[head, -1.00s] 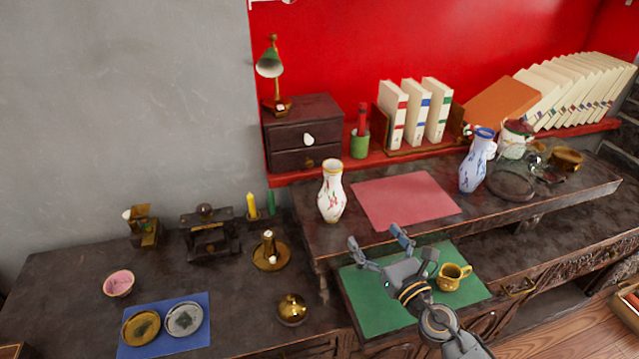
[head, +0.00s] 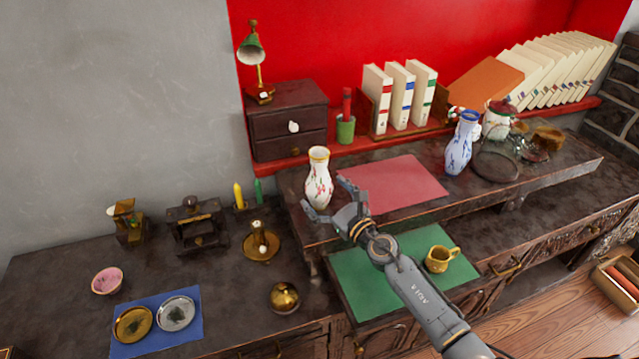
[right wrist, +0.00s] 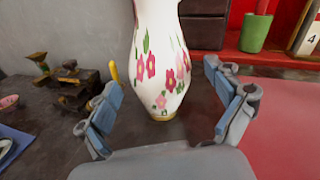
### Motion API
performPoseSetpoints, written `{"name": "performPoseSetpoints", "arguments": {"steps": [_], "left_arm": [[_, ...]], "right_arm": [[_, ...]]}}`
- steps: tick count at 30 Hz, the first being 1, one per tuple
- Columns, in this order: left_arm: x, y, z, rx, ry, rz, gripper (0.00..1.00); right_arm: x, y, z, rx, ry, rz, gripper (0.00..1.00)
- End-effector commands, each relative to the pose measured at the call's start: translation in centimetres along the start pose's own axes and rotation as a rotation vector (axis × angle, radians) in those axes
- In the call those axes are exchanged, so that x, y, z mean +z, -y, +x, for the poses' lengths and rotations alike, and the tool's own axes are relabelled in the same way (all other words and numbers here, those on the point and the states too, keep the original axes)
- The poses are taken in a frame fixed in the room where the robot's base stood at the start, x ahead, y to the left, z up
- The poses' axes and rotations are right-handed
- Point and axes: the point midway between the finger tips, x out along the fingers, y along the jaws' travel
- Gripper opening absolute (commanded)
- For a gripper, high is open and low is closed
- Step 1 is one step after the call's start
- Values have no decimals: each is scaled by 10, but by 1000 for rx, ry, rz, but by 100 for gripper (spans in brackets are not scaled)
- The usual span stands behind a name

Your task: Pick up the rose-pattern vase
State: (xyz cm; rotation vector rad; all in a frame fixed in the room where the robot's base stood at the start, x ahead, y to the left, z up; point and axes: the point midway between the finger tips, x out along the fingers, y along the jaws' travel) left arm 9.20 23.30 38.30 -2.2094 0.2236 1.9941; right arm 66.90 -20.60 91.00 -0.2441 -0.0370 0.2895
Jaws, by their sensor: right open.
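The rose-pattern vase (head: 319,180) is white with pink flowers and a gold rim. It stands upright on the raised dark shelf, left of the pink mat. My right gripper (head: 328,202) is open, close in front of the vase's lower part. In the right wrist view the vase (right wrist: 162,60) stands just beyond and between the spread fingers (right wrist: 165,112), with its top out of frame. I cannot tell whether a finger touches it. My left gripper is not in view.
The pink mat (head: 400,186) lies right of the vase, with a blue-patterned vase (head: 459,148) farther right. A dark drawer box (head: 288,122) and green cup (head: 345,130) stand behind.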

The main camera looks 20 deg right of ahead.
Motion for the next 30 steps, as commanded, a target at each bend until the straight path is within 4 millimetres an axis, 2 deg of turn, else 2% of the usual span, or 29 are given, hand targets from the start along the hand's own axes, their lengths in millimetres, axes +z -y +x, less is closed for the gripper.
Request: {"name": "performPoseSetpoints", "arguments": {"steps": [1,4,13,21,24,30], "left_arm": [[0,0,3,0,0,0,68],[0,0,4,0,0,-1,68],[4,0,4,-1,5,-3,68],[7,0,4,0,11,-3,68],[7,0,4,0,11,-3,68],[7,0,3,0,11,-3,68]], "right_arm": [[-1,0,9,-2,2,1,92],[-1,0,18,-2,0,1,92],[0,0,22,-1,-1,1,90],[0,0,22,-1,-1,1,35],[1,1,22,-2,2,0,18],[2,1,22,-2,1,0,18]]}}
